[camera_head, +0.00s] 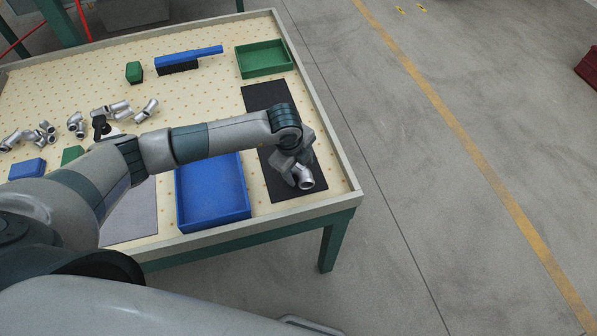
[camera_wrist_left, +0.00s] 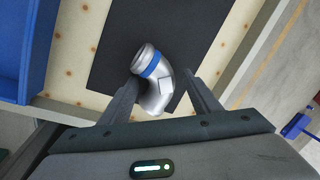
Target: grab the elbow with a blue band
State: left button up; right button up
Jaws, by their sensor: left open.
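The elbow with a blue band (camera_wrist_left: 155,78) is a silver pipe bend. In the left wrist view it lies on the black mat (camera_wrist_left: 185,30), with its lower part between the fingers of my left gripper (camera_wrist_left: 165,90). The fingers are apart, one on each side of it; I cannot tell whether either touches it. My right gripper is not in view.
A blue tray (camera_head: 247,203) stands left of the mat, and a green tray (camera_head: 288,62) at the back right. Several silver fittings (camera_head: 76,125) lie at the left. A brush (camera_head: 176,66) and a green block (camera_head: 134,72) lie at the back. The table rim (camera_head: 338,172) runs close to the mat.

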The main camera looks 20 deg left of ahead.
aim_at(302, 168)
pick_arm(q)
grip_shut()
jog(key=shift+w+r, duration=0.1)
jog(key=shift+r+b, duration=0.3)
jog(key=shift+r, duration=0.1)
jog(key=r+b, duration=0.1)
jog(key=r, duration=0.2)
jog(key=shift+d+r+b, duration=0.1)
jog(key=shift+d+b, duration=0.25)
jog(key=shift+b, duration=0.05)
jog(key=d+r+b, duration=0.4)
jog(key=d+r, duration=0.3)
jog(key=d, duration=0.4)
